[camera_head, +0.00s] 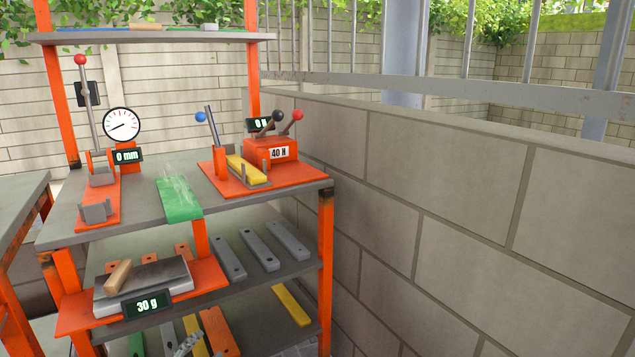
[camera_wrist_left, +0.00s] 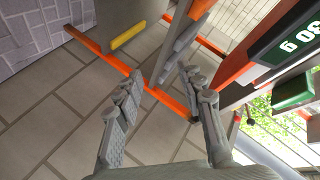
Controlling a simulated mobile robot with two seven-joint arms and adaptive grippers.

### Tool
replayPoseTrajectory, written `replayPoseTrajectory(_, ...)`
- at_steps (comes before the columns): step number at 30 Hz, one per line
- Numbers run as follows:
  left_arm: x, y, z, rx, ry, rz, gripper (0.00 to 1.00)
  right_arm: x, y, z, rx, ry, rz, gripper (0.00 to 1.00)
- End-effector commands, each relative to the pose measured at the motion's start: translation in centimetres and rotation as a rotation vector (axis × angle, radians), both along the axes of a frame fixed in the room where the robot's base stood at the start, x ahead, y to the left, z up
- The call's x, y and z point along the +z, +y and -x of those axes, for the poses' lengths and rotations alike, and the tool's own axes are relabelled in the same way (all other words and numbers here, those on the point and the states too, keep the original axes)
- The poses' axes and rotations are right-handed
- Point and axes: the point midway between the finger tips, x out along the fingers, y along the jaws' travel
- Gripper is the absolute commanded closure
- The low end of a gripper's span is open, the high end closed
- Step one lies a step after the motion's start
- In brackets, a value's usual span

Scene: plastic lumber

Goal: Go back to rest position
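My left gripper (camera_wrist_left: 163,85) is open and empty in the left wrist view. Its two fingers stand well apart, with paved floor and an orange rack leg behind them. In the head view only a small grey piece, which looks like a finger of it, shows low in front of the bottom shelf (camera_head: 185,345). My right gripper is not in view.
An orange rack holds a scale (camera_head: 145,285) reading 30 g, grey bars (camera_head: 260,250), a yellow bar in a red tester (camera_head: 243,170), a green piece (camera_head: 179,198) and a dial gauge (camera_head: 122,124). A block wall (camera_head: 450,220) stands right.

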Motion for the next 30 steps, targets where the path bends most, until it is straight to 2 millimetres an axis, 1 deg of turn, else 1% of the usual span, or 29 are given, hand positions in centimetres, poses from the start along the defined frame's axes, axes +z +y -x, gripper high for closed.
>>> replayPoseTrajectory(1, -3.4, 0.9, 2.1, 0.059, 0.099, 0.053, 0.61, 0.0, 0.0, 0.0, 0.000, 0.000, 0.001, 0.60)
replayPoseTrajectory(2, -5.2, 1.5, 3.4, 0.097, 0.156, 0.085, 0.61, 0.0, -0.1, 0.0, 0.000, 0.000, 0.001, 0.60)
replayPoseTrajectory(3, -7.6, 2.1, 5.3, 0.147, 0.231, 0.125, 0.61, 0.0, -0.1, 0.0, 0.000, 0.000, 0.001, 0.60)
replayPoseTrajectory(5, -10.9, 3.0, 8.3, 0.225, 0.341, 0.182, 0.61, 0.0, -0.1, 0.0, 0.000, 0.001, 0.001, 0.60)
replayPoseTrajectory(6, -13.0, 3.4, 10.5, 0.276, 0.413, 0.218, 0.61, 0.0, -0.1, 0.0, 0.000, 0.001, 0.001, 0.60)
replayPoseTrajectory(8, -15.7, 4.0, 13.8, 0.351, 0.514, 0.265, 0.61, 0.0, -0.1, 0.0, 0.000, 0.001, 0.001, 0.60)
replayPoseTrajectory(9, -17.2, 4.3, 15.9, 0.397, 0.574, 0.291, 0.61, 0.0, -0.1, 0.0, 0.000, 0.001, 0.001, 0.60)
replayPoseTrajectory(12, -19.9, 4.6, 20.5, 0.495, 0.699, 0.344, 0.61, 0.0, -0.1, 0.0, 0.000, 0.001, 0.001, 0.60)
replayPoseTrajectory(15, -21.5, 4.8, 23.7, 0.563, 0.781, 0.375, 0.61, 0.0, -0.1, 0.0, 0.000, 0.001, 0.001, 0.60)
replayPoseTrajectory(16, -21.8, 4.8, 24.3, 0.576, 0.797, 0.381, 0.61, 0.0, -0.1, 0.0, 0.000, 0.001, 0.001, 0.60)
replayPoseTrajectory(17, -22.0, 4.8, 24.8, 0.588, 0.810, 0.385, 0.61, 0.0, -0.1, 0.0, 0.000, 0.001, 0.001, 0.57)
replayPoseTrajectory(18, -22.2, 4.8, 25.3, 0.598, 0.822, 0.390, 0.61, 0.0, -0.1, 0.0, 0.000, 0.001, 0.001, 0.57)
replayPoseTrajectory(21, -22.4, 4.8, 25.8, 0.608, 0.833, 0.394, 0.61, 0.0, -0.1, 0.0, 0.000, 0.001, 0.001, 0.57)
replayPoseTrajectory(25, -22.3, 4.8, 25.7, 0.607, 0.833, 0.393, 0.61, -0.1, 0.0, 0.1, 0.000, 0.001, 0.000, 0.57)
replayPoseTrajectory(26, -22.3, 4.8, 25.7, 0.606, 0.832, 0.393, 0.61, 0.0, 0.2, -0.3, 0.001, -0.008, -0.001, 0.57)
replayPoseTrajectory(28, -22.3, 4.9, 25.7, 0.606, 0.831, 0.393, 0.61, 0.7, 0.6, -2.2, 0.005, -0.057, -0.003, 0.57)
replayPoseTrajectory(29, -22.2, 4.9, 25.6, 0.606, 0.831, 0.392, 0.61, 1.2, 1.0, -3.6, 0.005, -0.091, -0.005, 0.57)
replayPoseTrajectory(30, -22.2, 4.9, 25.6, 0.606, 0.830, 0.392, 0.61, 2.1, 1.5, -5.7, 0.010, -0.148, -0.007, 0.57)
